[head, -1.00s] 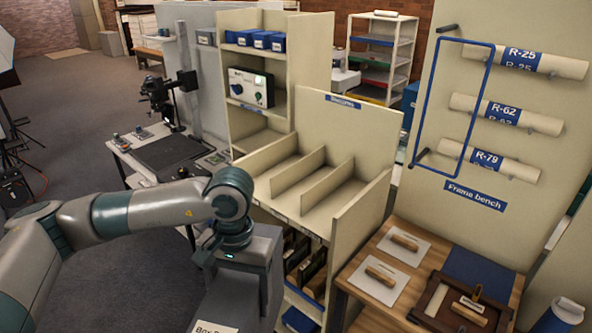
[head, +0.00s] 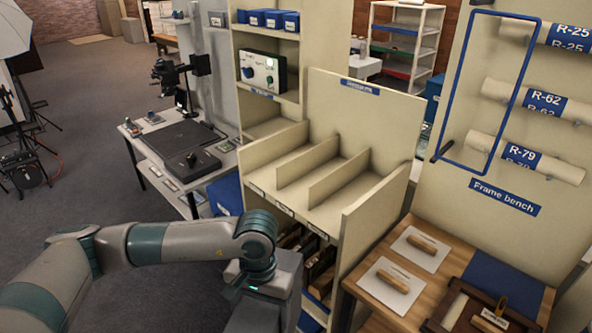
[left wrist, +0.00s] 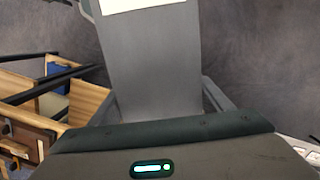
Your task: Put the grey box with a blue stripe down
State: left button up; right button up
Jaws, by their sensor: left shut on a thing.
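My left gripper (head: 268,300) is at the bottom middle of the head view, in front of the cream shelf unit. It is shut on the grey box (head: 248,320), which is mostly cut off by the bottom edge. In the left wrist view the grey box (left wrist: 155,75) hangs between the two fingers of my left gripper (left wrist: 160,105), with a white label (left wrist: 135,4) at its far end. I cannot see a blue stripe on the box. My right gripper is not in view.
The cream shelf unit (head: 352,225) has empty divided slots on top and upright files (head: 318,262) below. A table with a dark board (head: 170,143) stands at the left. A wooden bench (head: 430,240) with mounted pieces is at the right.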

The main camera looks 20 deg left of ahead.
pick_arm(q)
jog(key=f, duration=0.3)
jog(key=s+f+b, duration=0.1)
jog(key=f, duration=0.1)
jog(key=shift+f+b, duration=0.3)
jog(key=shift+f, duration=0.1)
jog(key=shift+r, duration=0.15)
